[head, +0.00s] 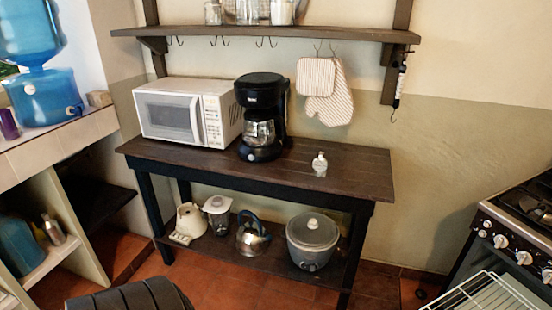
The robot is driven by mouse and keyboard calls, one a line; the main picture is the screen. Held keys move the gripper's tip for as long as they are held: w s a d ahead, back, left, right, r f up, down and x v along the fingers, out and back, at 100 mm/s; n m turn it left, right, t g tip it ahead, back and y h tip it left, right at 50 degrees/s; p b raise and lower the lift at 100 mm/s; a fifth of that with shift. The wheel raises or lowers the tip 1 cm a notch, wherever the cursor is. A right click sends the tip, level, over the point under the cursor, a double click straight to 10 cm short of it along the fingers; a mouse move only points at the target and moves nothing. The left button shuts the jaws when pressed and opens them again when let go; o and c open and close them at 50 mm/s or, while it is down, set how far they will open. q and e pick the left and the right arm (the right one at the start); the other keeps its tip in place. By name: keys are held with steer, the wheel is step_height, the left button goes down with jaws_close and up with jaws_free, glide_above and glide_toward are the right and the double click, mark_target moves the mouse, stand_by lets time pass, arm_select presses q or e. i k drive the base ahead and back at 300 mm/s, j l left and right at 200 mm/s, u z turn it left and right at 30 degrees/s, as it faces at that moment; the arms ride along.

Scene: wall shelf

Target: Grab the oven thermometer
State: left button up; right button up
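A small pale, silvery object with a round face, which looks like the oven thermometer (320,163), stands upright on the dark wooden table (350,178), right of the coffee maker. Its markings are too small to read. Nothing touches it and bare tabletop surrounds it. Neither of my grippers shows in the head view.
A black coffee maker (262,100) and white microwave (165,112) stand left on the table. Mitts (340,98) hang from the wall shelf (270,34) above. A pot (312,242) and kettle (252,238) sit below. A stove (515,240) is at right.

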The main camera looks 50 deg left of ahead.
mark_target(320, 164)
steer(key=u, duration=1.35)
